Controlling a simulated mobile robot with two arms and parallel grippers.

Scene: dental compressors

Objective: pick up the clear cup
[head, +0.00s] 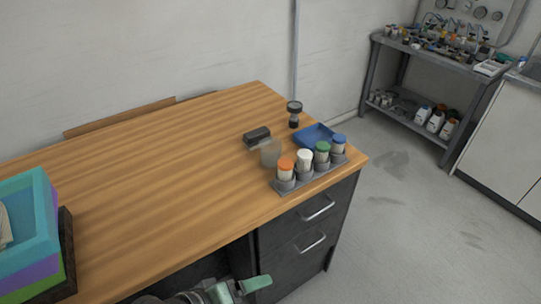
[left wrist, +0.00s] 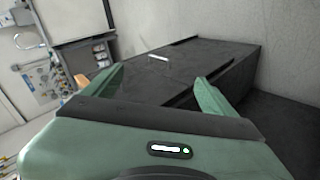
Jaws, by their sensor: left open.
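The clear cup (head: 270,153) stands on the wooden desk, behind the orange-capped jar (head: 285,170) and in front of a small dark block (head: 257,136). It is see-through and its outline is faint. My left gripper (head: 238,287) shows only partly at the bottom edge of the head view, below the desk's front edge and well apart from the cup. In the left wrist view my left gripper (left wrist: 158,88) is open with nothing between its green fingers. The cup is not seen there. My right gripper is not in view.
A grey rack (head: 312,177) holds several capped jars near the desk's right corner. Behind it are a blue tray (head: 314,136) and a dark round-topped object (head: 294,113). Stacked coloured bins (head: 35,245) stand at the left. The desk's middle (head: 150,170) is clear. Dark drawers (head: 305,235) are below.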

